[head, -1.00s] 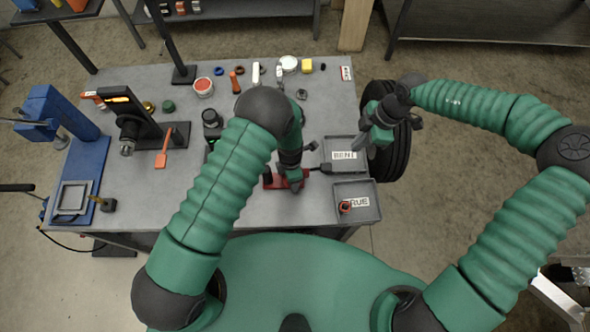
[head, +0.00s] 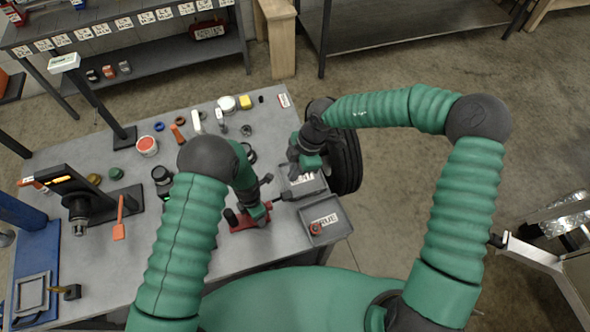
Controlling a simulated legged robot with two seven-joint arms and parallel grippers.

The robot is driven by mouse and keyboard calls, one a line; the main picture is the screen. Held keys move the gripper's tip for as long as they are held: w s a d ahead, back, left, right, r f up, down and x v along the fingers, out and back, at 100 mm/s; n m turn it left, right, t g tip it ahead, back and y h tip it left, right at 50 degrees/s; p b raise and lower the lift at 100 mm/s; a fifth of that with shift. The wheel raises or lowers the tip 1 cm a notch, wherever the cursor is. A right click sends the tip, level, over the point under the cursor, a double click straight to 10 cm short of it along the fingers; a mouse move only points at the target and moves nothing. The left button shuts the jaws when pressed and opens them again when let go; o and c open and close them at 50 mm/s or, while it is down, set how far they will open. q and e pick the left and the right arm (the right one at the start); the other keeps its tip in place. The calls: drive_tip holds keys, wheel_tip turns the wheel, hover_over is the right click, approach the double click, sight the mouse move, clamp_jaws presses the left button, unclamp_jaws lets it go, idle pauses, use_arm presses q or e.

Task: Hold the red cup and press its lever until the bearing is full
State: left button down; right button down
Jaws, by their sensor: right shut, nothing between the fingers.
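A red device (head: 248,219), apparently the red cup, sits on the grey bench near its front edge. A dark rod (head: 277,200), perhaps its lever, extends from it toward the BENT tray. My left gripper (head: 260,212) reaches down onto the red device and hides part of it. Whether its fingers are shut on it cannot be told. My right gripper (head: 293,170) is shut and empty, above the back left edge of the BENT tray, apart from the red device. I cannot make out a bearing inside the device.
The BENT tray (head: 314,189) and the TRUE tray (head: 340,234) sit at the bench's right end. A small red part (head: 315,228) lies in the TRUE tray. A black tyre (head: 346,165) stands beside the bench. A red-topped tub (head: 147,146) and an orange scraper (head: 119,228) lie farther left.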

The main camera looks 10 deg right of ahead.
sight(287, 194)
drive_tip(key=x, duration=0.6)
drive_tip(key=d+x, duration=0.1)
drive_tip(key=x, duration=0.2)
drive_tip(key=shift+w+f, duration=0.1)
drive_tip(key=shift+f, duration=0.35)
